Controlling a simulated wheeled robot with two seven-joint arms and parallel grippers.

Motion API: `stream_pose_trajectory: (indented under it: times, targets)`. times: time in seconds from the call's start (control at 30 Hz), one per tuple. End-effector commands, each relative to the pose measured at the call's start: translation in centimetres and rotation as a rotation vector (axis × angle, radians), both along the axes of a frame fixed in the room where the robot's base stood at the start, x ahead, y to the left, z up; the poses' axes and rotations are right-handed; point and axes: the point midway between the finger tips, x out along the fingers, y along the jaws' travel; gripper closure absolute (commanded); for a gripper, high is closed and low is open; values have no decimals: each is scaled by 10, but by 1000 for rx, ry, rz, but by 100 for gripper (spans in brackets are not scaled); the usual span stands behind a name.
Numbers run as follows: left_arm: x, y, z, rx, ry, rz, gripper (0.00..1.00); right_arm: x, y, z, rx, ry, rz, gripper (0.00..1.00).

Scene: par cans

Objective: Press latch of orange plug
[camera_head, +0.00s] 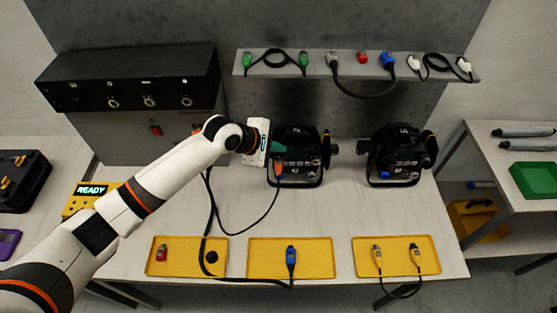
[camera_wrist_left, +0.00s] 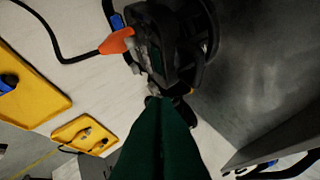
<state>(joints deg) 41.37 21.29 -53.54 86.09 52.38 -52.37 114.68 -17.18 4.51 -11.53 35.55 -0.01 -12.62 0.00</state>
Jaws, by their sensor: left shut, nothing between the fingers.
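The orange plug (camera_head: 279,169) sits at the lower left of the left black par can (camera_head: 301,162), with a black cable hanging from it. In the left wrist view the orange plug (camera_wrist_left: 118,42) points into the back of the can (camera_wrist_left: 172,42), with its cable running off to the left. Its latch is too small to make out. My left gripper (camera_head: 280,149) has its green fingers just above the orange plug in the head view. In the left wrist view the fingers (camera_wrist_left: 160,102) are shut and empty, apart from the plug. My right gripper is not in view.
A second par can (camera_head: 401,155) stands to the right. Yellow trays (camera_head: 263,271) with plugs line the table's front. A shelf (camera_head: 318,72) with several connectors runs along the back wall. A black power box (camera_head: 130,80) is at back left.

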Motion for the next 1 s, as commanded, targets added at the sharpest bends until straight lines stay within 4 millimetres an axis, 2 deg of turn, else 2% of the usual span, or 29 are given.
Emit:
stream_pose_trajectory:
  times: [0.03, 0.2, 0.57, 0.77, 1.0]
  targets:
    - [10, 4, 8, -15, 20, 39, 100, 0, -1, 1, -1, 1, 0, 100]
    - [25, 8, 20, -62, 77, 122, 100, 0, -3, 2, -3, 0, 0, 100]
    - [26, 8, 22, -72, 87, 137, 100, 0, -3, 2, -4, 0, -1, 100]
    - [26, 8, 16, -71, 87, 136, 100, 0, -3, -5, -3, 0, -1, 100]
    - [27, 9, -4, -69, 84, 136, 100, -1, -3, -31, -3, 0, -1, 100]
